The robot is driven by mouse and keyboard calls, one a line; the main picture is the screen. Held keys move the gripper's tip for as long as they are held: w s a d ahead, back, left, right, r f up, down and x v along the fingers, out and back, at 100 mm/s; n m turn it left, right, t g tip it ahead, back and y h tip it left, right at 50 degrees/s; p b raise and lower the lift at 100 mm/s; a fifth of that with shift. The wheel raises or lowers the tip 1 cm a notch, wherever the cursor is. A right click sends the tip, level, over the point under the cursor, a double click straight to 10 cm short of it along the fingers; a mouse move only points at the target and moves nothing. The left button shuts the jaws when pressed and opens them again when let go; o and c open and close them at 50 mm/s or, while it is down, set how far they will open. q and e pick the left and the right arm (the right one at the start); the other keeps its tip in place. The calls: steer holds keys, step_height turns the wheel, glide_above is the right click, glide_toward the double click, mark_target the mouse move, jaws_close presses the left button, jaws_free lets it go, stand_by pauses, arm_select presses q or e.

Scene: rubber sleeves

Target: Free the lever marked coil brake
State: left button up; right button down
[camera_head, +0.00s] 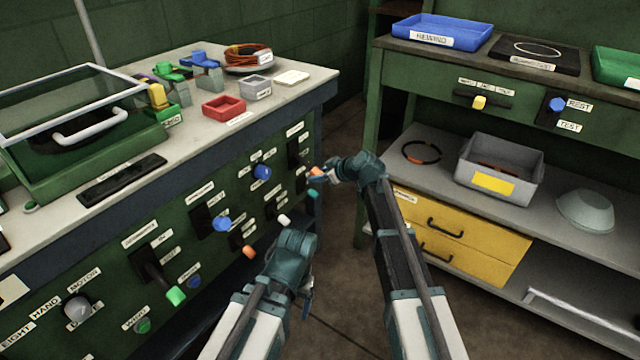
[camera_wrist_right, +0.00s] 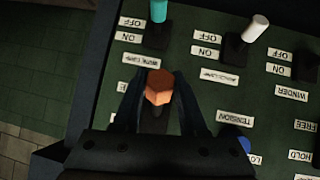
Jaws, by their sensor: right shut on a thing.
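My right gripper (camera_head: 322,172) is shut on the orange handle of a lever (camera_wrist_right: 158,88) on the green front panel; the handle sits between both fingers in the right wrist view. I cannot read "coil brake" on any label. Another orange-handled lever (camera_head: 249,252) sticks out of the panel lower left, next to the left arm. My left gripper (camera_head: 300,280) is low in front of the panel, apart from the held lever; its fingers are mostly hidden.
A teal-handled lever (camera_wrist_right: 158,12) and a white-handled lever (camera_wrist_right: 254,28) stand close to the held one, with OFF and ON labels. A blue knob (camera_head: 262,172) is nearby. The yellow drawers (camera_head: 450,235) are to the right. Floor shows between bench and shelves.

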steer(key=shift+w+a+f+y+b, duration=0.1)
steer(key=shift+a+f+y+b, duration=0.1)
steer(key=shift+f+y+b, duration=0.55)
steer(key=shift+r+t+b, duration=0.25)
steer(key=shift+t+b, duration=0.15)
steer(key=shift+b, duration=0.05)
steer(key=shift+c, duration=2.2)
jaws_free()
steer(key=p+v, duration=0.6)
steer(key=v, duration=0.7)
steer(key=shift+s+r+p, duration=0.25)
steer(key=shift+r+p, duration=0.05)
steer(key=shift+r, duration=0.05)
